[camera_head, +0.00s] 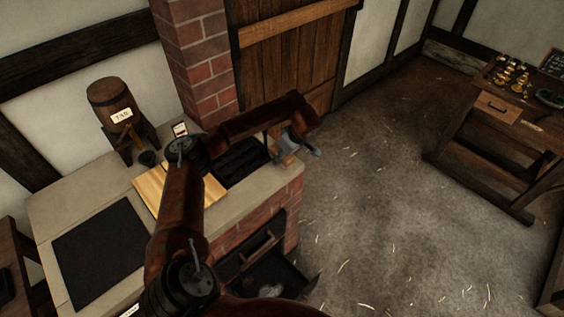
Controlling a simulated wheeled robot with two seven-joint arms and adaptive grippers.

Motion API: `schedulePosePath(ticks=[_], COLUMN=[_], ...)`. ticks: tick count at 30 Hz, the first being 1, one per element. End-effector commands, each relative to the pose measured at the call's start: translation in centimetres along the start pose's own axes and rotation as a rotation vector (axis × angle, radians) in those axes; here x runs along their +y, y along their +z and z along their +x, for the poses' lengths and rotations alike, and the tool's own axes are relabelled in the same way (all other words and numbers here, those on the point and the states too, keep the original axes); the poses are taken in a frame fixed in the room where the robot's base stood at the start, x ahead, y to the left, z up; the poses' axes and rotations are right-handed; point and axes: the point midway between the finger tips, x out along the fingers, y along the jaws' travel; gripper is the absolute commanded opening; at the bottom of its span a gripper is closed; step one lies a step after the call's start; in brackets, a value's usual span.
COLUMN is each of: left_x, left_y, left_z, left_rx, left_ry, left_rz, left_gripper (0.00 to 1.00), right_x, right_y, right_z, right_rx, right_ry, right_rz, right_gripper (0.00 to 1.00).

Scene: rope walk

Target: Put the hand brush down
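One arm of mine, which I take for the left, reaches over the stone-topped brick hearth. Its gripper (303,150) is small and grey-blue at the hearth's right edge, beyond the dark grate. A small pale wooden piece (287,158) shows just below and left of the gripper; it may be part of the hand brush. I cannot tell whether the fingers are shut on it or only beside it. The bristles are not clear. My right gripper is not in view.
The hearth (84,199) carries a barrel (112,105) on a stand, a wooden board (152,188), a dark plate (100,256) and a grate (240,162). A workbench (480,125) stands right; the straw-strewn floor between is clear.

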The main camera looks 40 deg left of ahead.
Motion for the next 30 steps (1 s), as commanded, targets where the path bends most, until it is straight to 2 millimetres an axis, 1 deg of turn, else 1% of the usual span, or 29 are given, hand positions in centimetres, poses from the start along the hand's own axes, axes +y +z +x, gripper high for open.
schedulePosePath(ticks=[2,6,9,17,29,30], left_x=[0.1,0.1,0.2,0.2,0.2,0.1], left_y=[-0.1,0.9,1.1,1.1,1.7,1.8], left_z=[0.9,3.0,3.8,3.7,5.0,5.0], left_rx=[-0.001,-0.003,-0.001,0.000,-0.002,-0.003], left_ry=[-0.002,-0.003,-0.002,-0.001,-0.002,-0.003], left_rz=[-0.001,0.002,0.001,0.000,0.002,0.003], left_gripper=[0.00,0.00,0.00,0.00,0.00,0.34], right_x=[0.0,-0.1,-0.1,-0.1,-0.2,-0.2], right_y=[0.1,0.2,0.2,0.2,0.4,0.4], right_z=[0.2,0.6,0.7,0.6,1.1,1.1], right_rx=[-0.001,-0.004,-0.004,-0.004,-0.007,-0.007], right_ry=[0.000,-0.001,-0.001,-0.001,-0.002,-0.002], right_rz=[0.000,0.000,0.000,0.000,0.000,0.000], right_gripper=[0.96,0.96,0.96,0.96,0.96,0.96])
